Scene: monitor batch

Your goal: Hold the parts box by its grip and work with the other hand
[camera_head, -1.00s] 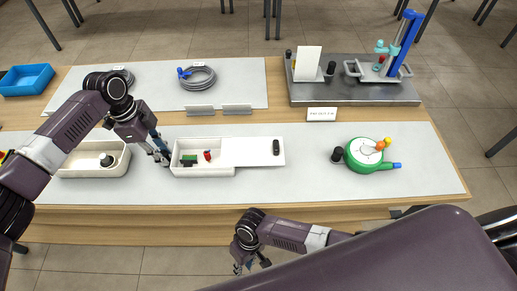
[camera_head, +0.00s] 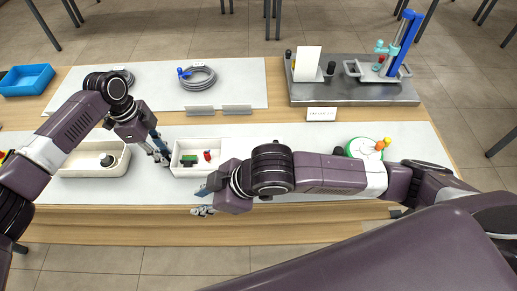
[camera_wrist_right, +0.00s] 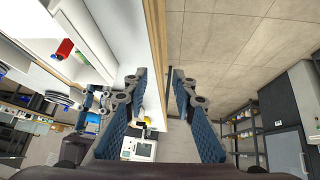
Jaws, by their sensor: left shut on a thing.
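The white parts box (camera_head: 188,172) stands on the pale mat with its left part open. A green part (camera_head: 189,159) and a red part (camera_head: 208,155) lie inside it; the red part also shows in the right wrist view (camera_wrist_right: 65,47). The white lid (camera_head: 238,147) extends to the right, largely hidden behind my right arm. My left gripper (camera_head: 163,156) is shut at the box's left end, on its grip. My right gripper (camera_head: 203,200) is in front of the box near the table's front edge. In the wrist view its fingers (camera_wrist_right: 157,88) are apart with nothing between them.
A cream tray (camera_head: 75,172) with a dark round thing stands left of the box. A green round device (camera_head: 366,148) is partly hidden behind my right arm. A cable coil (camera_head: 198,78) and a metal plate with a blue stand (camera_head: 403,45) are farther back.

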